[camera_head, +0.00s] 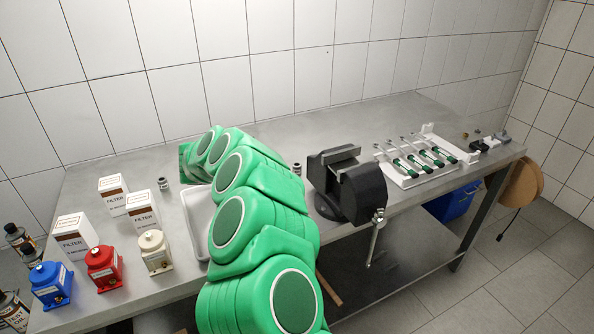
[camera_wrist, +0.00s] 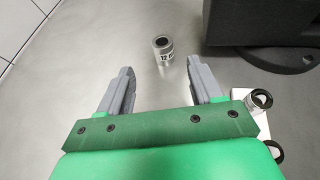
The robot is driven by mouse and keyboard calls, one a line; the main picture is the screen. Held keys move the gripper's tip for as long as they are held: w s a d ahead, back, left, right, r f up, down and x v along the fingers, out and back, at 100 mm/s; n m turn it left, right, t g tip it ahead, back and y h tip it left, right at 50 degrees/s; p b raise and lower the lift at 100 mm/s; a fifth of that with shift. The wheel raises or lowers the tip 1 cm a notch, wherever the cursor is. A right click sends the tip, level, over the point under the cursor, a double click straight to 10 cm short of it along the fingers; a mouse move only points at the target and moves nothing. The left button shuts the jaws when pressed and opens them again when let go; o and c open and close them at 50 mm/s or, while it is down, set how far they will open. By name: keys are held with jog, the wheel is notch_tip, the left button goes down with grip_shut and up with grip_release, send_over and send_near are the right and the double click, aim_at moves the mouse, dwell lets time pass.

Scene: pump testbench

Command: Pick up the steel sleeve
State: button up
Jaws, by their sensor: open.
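A small steel sleeve (camera_wrist: 164,50) with a dark bore and a printed "12" stands upright on the bench in the wrist view. A small metal piece that looks like it shows beside the vise in the head view (camera_head: 297,168). My gripper (camera_wrist: 160,70) is open and empty. The sleeve lies just beyond the fingertips, roughly centred between them in the picture, and neither finger appears to touch it. In the head view my green arm hides the gripper.
The dark vise (camera_head: 345,185) stands close to the right of the sleeve; its base (camera_wrist: 275,58) shows in the wrist view. A white tray (camera_head: 194,222) lies partly behind my arm. Filter boxes (camera_head: 72,239) stand at left, a white rack (camera_head: 418,160) at right.

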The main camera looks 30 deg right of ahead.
aim_at(300, 167)
jog(key=shift+d+f, duration=0.25)
jog(key=shift+d, duration=0.25)
jog(key=x, duration=0.5)
jog(key=shift+d, duration=0.3)
jog(key=shift+f+x, duration=0.1)
jog(key=shift+x, duration=1.25)
jog(key=shift+f+x, duration=0.15)
jog(key=shift+x, duration=1.25)
jog(key=shift+s+a, duration=0.1)
jog(key=shift+a, duration=0.05)
jog(key=c, duration=1.2)
jog(key=shift+r, duration=0.1)
